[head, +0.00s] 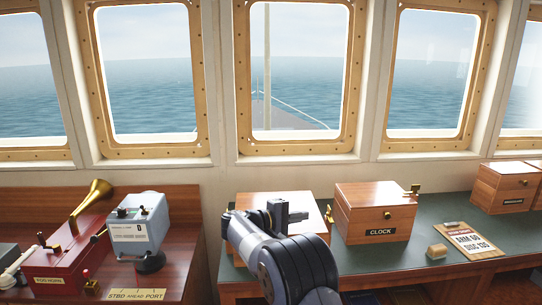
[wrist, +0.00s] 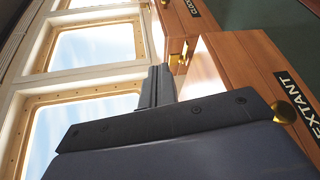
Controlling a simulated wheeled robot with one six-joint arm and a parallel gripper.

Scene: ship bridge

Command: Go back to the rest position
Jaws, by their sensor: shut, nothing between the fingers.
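My gripper (head: 290,212) is at the end of my raised arm, in the lower middle of the head view. Its fingers are shut and empty. It shows in front of a wooden box (head: 262,200), which my arm partly hides. In the wrist view the closed fingers (wrist: 158,85) point up toward the windows. Beside them is the wooden box with a label reading "EXTANT", its first letter cut off (wrist: 245,68). I cannot tell whether the gripper touches the box.
The clock box (head: 365,212) stands right of my gripper on the green desk (head: 475,215). A clipboard (head: 466,241), a small wooden block (head: 436,251) and another box (head: 507,188) are farther right. A red fog horn box (head: 62,262) and a grey-blue device (head: 137,225) stand left.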

